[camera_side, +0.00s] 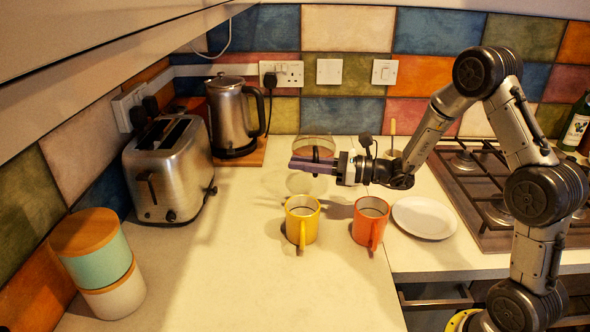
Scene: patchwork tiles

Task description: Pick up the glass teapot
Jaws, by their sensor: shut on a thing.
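The glass teapot (308,184) is see-through and hard to outline. Parts of it show above and below my gripper's purple fingers. My gripper (315,163) reaches in from the right, level, and is shut on the teapot above the counter behind the two mugs. The fingers hide the middle of the teapot. I cannot tell exactly where the fingers touch it, or whether its base is clear of the counter.
A yellow mug (302,222) and an orange mug (370,223) stand just in front. A white plate (424,218) lies to their right. A toaster (168,170), a kettle (235,115) and stacked canisters (98,262) stand left. The hob (480,195) is right. The front counter is clear.

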